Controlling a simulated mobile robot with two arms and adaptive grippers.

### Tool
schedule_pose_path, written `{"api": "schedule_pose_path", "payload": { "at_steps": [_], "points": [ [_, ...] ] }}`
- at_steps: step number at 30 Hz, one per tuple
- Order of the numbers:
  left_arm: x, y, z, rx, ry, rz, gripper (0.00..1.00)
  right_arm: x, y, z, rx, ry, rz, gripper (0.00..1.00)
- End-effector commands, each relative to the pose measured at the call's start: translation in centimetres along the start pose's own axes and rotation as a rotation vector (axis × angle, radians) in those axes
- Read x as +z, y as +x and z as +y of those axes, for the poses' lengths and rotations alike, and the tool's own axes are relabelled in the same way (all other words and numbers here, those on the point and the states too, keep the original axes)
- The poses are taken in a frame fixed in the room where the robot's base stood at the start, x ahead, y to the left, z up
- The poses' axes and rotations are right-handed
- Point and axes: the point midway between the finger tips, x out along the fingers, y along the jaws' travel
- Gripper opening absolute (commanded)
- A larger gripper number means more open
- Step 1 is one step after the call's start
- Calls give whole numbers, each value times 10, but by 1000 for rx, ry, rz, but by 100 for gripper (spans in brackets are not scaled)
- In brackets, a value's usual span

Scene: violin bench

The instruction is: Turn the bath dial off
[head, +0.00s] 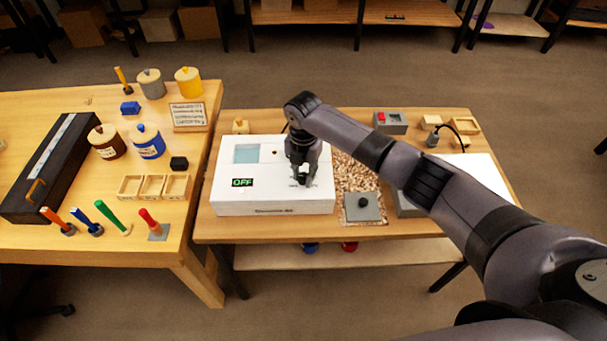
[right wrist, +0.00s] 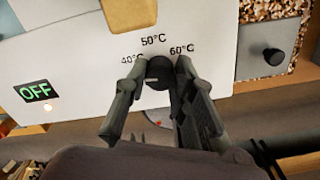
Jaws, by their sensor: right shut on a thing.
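The bath (head: 270,207) is a white box on the right-hand bench, with a pale blue window in its top. Its display (head: 242,183) reads OFF in green; it also reads OFF in the right wrist view (right wrist: 36,91). The bath dial (right wrist: 158,72) is a dark round knob below printed marks of 40, 50 and 60 °C. My right gripper (right wrist: 155,78) is shut on the dial, one finger on each side, and hides part of it. In the head view my right gripper (head: 302,178) is over the bath's right part. My left gripper is not in view.
Right of the bath lie a speckled mat (head: 352,172) and a grey block with a black knob (head: 362,206). A grey box with a red part (head: 390,122) stands at the back. The left bench holds jars, brushes and a small wooden tray (head: 153,186).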

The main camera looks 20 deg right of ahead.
Motion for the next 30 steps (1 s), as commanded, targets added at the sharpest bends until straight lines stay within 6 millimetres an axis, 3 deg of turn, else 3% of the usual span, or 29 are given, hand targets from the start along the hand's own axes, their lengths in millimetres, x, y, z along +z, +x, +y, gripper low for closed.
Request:
{"api": "schedule_pose_path", "payload": {
  "at_steps": [18,30],
  "points": [
    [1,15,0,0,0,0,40,0,0,1,3,-533,-1,0],
    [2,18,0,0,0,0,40,0,-1,1,2,-690,-2,0]
  ]
}}
